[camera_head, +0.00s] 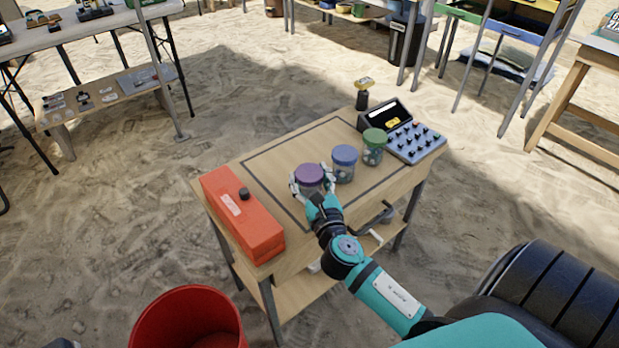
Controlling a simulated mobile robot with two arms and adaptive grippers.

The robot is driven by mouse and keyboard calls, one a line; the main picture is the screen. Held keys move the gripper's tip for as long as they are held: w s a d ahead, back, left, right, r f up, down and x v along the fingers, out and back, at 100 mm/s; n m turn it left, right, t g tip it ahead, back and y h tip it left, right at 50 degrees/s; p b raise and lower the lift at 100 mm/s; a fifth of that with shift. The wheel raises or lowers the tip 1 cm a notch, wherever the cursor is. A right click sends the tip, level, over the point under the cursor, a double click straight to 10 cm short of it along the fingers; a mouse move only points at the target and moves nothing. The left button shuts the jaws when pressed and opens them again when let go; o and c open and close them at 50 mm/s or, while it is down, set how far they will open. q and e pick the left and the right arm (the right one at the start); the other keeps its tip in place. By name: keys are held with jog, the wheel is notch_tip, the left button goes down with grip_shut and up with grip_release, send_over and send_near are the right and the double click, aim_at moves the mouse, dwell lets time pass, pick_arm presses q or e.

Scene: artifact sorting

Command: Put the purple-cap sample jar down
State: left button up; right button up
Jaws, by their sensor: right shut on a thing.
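The purple-cap sample jar (309,175) is upright at the wooden table (262,160), inside the dark outlined rectangle. My right gripper (311,187) reaches in from the lower right and is shut around this jar, with a finger on each side. The jar's base is hidden by the gripper, so I cannot tell whether it touches the tabletop. A blue-cap jar (344,163) stands just to its right, and a green-cap jar (374,147) stands further right.
An orange-red box (241,217) with a black knob lies along the table's left edge. A grey device with knobs (415,142) sits at the right end, beside a yellow-topped tool (363,92). A red bucket (187,318) stands on the sand in front.

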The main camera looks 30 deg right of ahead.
aim_at(313, 187)
jog(key=o, duration=1.1)
pick_arm(q)
jog(key=shift+r, duration=0.1)
pick_arm(e)
jog(key=shift+o, duration=0.2)
jog(key=shift+s+a, duration=0.1)
jog(key=shift+s, duration=0.1)
jog(key=v, duration=1.1)
jog(key=s+d+f+m+g, duration=0.1)
jog(key=s+f+m+g, duration=0.3)
jog(key=m, duration=0.6)
jog(key=s+f+m+g, duration=0.2)
jog(key=f+m+g, duration=0.2)
jog(key=f+m, duration=0.45)
pick_arm(q)
jog(key=shift+b+v, duration=0.3)
jog(key=shift+v, duration=0.9)
pick_arm(e)
jog(key=s+a+f+m+g+y, duration=0.3)
jog(key=s+a+m+g+y, duration=0.2)
jog(key=m, duration=0.7)
jog(key=s+a, duration=0.2)
jog(key=a, duration=0.2)
jog(key=shift+s+f+g+y, duration=0.3)
jog(key=shift+s+g+y, duration=0.1)
